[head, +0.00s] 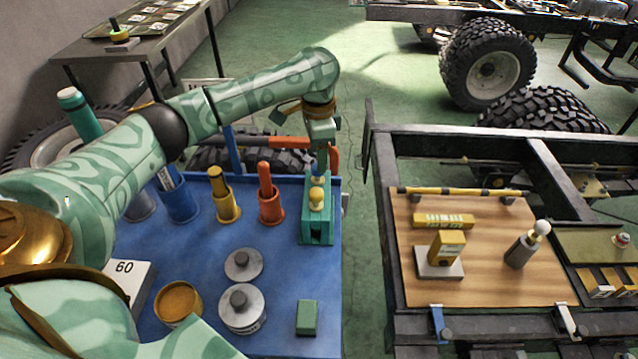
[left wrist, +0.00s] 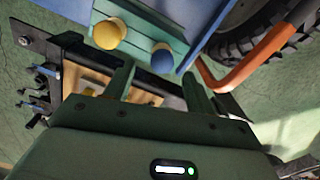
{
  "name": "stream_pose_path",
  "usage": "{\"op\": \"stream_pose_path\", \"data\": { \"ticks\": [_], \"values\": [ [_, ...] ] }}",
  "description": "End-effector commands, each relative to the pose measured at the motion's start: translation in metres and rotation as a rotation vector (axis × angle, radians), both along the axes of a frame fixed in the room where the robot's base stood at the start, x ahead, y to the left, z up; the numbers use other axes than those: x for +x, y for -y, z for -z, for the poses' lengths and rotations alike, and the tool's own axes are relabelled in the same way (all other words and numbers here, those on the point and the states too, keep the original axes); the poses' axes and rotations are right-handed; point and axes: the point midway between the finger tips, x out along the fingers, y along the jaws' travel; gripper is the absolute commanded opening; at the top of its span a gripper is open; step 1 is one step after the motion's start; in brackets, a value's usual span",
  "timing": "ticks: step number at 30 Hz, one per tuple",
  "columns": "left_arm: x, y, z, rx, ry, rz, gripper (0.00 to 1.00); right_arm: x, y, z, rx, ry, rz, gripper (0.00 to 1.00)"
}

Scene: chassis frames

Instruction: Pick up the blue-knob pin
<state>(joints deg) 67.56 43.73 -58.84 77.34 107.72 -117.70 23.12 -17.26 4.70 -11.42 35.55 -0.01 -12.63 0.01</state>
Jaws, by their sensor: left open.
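The blue-knob pin (left wrist: 162,58) stands in a teal rack (head: 316,232), next to a yellow-knob pin (head: 317,194). In the left wrist view the yellow knob (left wrist: 109,33) is to the left of the blue one. My left gripper (head: 318,165) points down over the far end of the rack. In the left wrist view its open fingers (left wrist: 157,72) have the blue knob just beyond their tips, roughly between them. Nothing is held. The blue pin's shaft is hidden, and in the head view the fingers partly cover its knob. My right gripper does not show.
The blue worktop (head: 293,280) holds a yellow cup (head: 227,208), an orange cup (head: 271,210), grey knobbed weights (head: 242,310) and a green block (head: 307,317). A dark chassis frame with a wooden board (head: 490,284) stands to the right, across a floor gap.

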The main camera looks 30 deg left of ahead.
Motion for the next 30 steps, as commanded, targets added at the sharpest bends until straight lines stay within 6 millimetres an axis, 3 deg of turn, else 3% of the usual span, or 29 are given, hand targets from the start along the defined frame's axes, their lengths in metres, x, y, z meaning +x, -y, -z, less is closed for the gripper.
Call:
{"op": "stream_pose_path", "data": {
  "ticks": [1,6,14,20,30],
  "values": [
    [0.000,-0.001,0.014,0.000,-0.006,0.000,0.55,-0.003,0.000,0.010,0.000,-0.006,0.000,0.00],
    [0.001,-0.003,0.044,0.001,-0.007,0.001,0.55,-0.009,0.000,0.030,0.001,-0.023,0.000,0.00],
    [0.001,-0.003,0.045,0.001,-0.001,0.001,0.55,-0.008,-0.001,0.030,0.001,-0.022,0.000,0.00],
    [0.001,-0.003,0.045,0.001,-0.001,0.001,0.07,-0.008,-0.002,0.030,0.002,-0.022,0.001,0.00],
    [0.001,-0.003,0.039,0.002,0.001,0.000,0.07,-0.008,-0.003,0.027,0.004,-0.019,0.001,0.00]
  ]
}}
